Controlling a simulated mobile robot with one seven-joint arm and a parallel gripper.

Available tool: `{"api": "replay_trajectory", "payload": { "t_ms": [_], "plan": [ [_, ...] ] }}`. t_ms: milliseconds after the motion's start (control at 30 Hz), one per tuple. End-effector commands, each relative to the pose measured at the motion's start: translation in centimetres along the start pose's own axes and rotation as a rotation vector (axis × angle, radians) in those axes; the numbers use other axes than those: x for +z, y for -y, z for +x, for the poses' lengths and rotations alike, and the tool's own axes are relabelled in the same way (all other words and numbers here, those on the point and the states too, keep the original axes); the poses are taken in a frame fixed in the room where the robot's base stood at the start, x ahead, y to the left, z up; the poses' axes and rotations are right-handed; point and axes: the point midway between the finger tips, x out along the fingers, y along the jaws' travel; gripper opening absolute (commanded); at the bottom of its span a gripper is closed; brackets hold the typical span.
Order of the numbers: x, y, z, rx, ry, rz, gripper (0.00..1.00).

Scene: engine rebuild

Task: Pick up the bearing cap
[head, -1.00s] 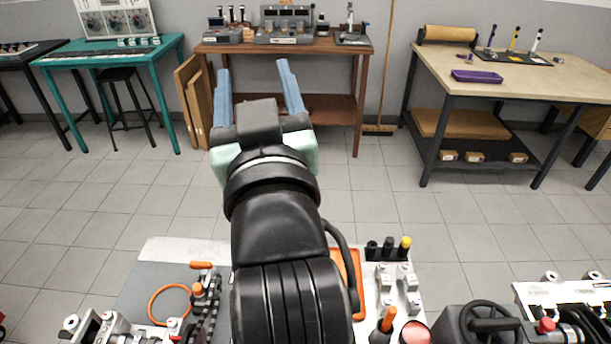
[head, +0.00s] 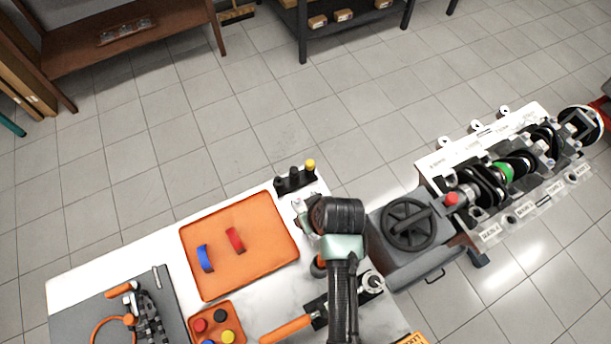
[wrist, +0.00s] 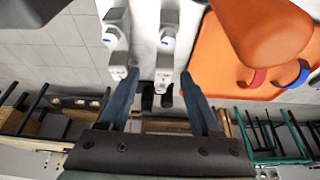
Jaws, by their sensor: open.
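Several grey metal bearing caps stand in two columns on the white bench in the wrist view, a left cap (wrist: 116,65) and a right cap (wrist: 166,62) among them. Some bear blue marks. In the head view, part of a cap (head: 301,203) shows beside my wrist; the others are hidden behind my arm. My gripper (wrist: 159,78) is open, its two blue fingers spread and nothing held between them. Its fingers reach toward the near caps in the wrist view; the remaining gap is hard to judge. The fingers are hidden in the head view.
An orange tray (head: 190,272) holds a blue half-ring (head: 205,258) and a red one (head: 235,239). Black and yellow-topped bottles (head: 295,180) stand at the bench edge. An engine block (head: 437,167) with a crankshaft is at the right.

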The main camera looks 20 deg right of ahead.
Motion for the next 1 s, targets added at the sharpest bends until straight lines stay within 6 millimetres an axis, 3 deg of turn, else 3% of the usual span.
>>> {"api": "replay_trajectory", "payload": {
  "t_ms": [267, 633, 967, 1000],
  "plan": [
    [-0.2, 0.2, 1.6, 0.000, -0.002, -0.002, 0.65],
    [-0.5, 0.6, 5.8, 0.001, -0.002, -0.001, 0.65],
    [-0.4, 0.6, 6.2, 0.002, -0.002, -0.001, 0.65],
    [-0.4, 0.6, 6.2, 0.002, -0.002, -0.001, 0.58]
  ]
}}
